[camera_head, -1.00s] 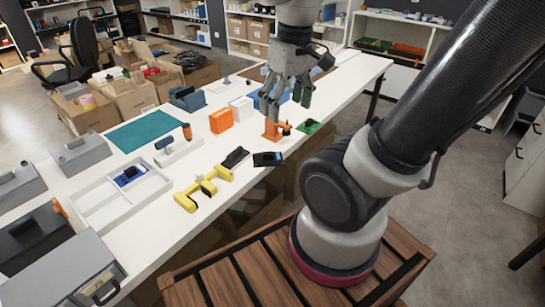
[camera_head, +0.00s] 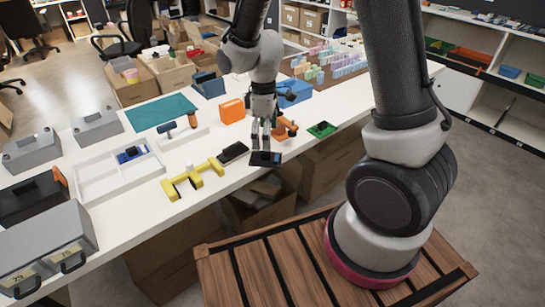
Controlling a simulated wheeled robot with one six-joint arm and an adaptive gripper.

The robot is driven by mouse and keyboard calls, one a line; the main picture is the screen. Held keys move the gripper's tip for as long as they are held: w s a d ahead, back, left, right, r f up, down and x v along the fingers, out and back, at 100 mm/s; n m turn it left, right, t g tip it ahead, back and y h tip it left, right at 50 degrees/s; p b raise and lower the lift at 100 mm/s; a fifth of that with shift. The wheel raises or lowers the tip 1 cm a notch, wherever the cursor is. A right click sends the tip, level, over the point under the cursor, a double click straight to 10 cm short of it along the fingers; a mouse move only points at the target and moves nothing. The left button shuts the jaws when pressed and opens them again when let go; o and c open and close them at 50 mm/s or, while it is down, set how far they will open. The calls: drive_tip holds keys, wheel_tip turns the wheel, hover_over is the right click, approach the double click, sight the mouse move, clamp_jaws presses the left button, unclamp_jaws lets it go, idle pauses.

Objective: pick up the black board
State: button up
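A flat black board (camera_head: 265,159) with a small bluish patch lies at the front edge of the white table. A second dark, blocky item (camera_head: 232,153) lies just left of it; the board seems the thinner of the two. My gripper (camera_head: 261,143) points down close above and behind the board, with its two fingers apart and nothing visible between them. I cannot tell whether the fingertips touch the board.
An orange clamp-like object (camera_head: 286,129) stands close to the right of my gripper, and a green board (camera_head: 321,129) lies beyond it. A yellow tool (camera_head: 193,180) lies to the left. An orange box (camera_head: 231,111) and a white tray (camera_head: 100,184) stand farther left.

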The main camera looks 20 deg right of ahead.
sight(266, 152)
drive_tip(key=shift+w, duration=0.1)
drive_tip(key=shift+f, duration=0.3)
wheel_tip(266, 152, down, 7)
drive_tip(key=shift+w+d+f, duration=0.1)
drive_tip(key=shift+w, duration=0.05)
clamp_jaws()
idle(0.3)
